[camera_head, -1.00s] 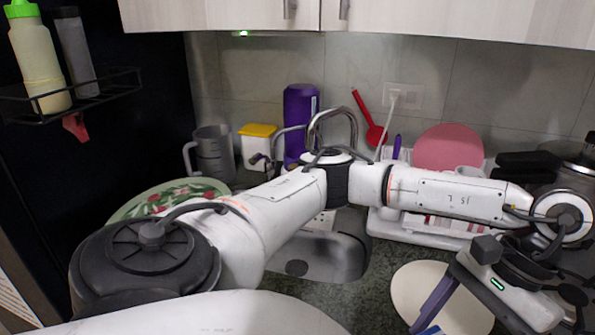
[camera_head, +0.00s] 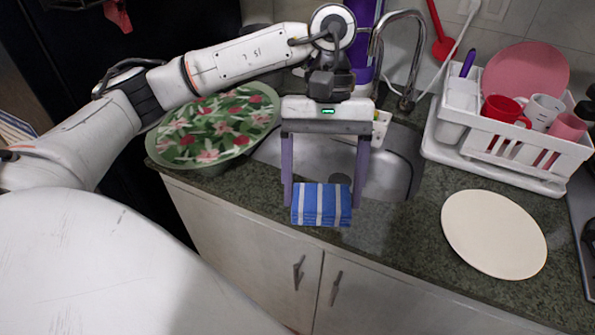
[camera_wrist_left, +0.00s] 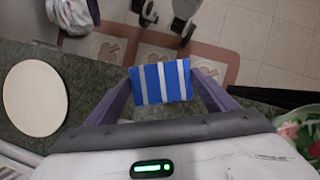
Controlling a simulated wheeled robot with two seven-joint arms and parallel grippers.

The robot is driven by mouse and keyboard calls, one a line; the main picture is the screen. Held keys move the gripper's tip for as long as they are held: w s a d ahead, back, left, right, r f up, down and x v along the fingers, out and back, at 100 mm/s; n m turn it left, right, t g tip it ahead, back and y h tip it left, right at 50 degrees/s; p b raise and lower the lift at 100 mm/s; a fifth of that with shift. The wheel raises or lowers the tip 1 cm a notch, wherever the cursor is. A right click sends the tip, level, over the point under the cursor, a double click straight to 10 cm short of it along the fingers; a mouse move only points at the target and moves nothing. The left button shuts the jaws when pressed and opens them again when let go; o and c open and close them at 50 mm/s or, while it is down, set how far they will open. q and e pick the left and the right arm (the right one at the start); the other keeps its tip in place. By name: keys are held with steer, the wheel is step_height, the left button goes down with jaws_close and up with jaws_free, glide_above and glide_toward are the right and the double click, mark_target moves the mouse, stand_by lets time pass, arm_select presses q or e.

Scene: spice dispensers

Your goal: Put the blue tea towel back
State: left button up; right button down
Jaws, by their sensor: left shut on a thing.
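The blue tea towel (camera_head: 320,205), folded with white stripes, is held between the two purple fingers of my left gripper (camera_head: 319,200). In the head view it appears in front of the sink, at the counter's front edge. The left wrist view shows the towel (camera_wrist_left: 161,82) between the fingertips, with the counter edge and the floor behind it. It looks clear of the counter, but its exact height is hard to tell. My right gripper is not in view.
The sink (camera_head: 385,175) lies behind the gripper, with its tap (camera_head: 408,60). A floral tray (camera_head: 212,128) is on the left. A white dish rack (camera_head: 500,160) with cups and a pink plate stands right, behind a round cream board (camera_head: 494,234). Cabinet doors (camera_head: 245,245) are below.

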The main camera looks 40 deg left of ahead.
arm_select(q)
steer(key=w+a+r+n+t+h+b, duration=0.1)
steer(key=w+a+r+n+t+h, duration=0.3)
steer(key=n, duration=0.9)
steer(key=f, duration=0.3)
steer(key=a+f+y, duration=0.1)
steer(key=f, duration=0.2)
steer(key=s+f+t+y, duration=0.1)
steer(key=f, duration=0.2)
steer(key=shift+a, duration=0.3)
steer(key=shift+f, duration=0.2)
steer(key=o, duration=0.9)
steer(key=shift+r, duration=0.1)
steer(key=shift+r, duration=0.1)
